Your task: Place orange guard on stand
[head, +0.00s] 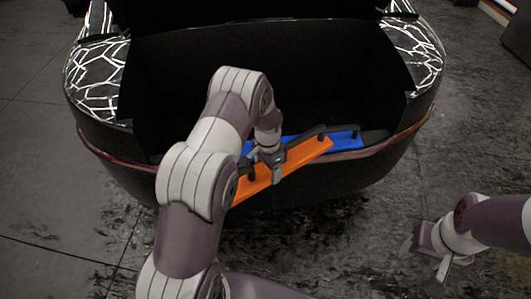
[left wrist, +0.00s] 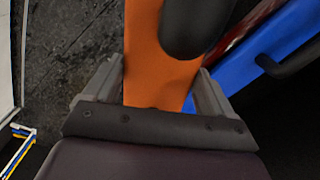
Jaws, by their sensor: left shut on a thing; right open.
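The orange guard (head: 305,153) is a long flat orange bar with a dark handle on top. My left gripper (head: 272,165) is shut on it and holds it over the rim of the open car trunk, tilted up to the right in the head view. In the left wrist view, the orange guard (left wrist: 155,70) lies between the two fingers of my left gripper (left wrist: 160,95). My right gripper (head: 425,255) is open and empty, low at the right, apart from the car. I cannot make out the stand for certain in either view.
A blue bar (head: 345,140) with a dark handle lies at the trunk's rear edge, just behind the orange guard; the blue bar (left wrist: 270,50) also shows in the left wrist view. The black car trunk (head: 250,70) is open. Stained dark floor (head: 330,240) is clear in front.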

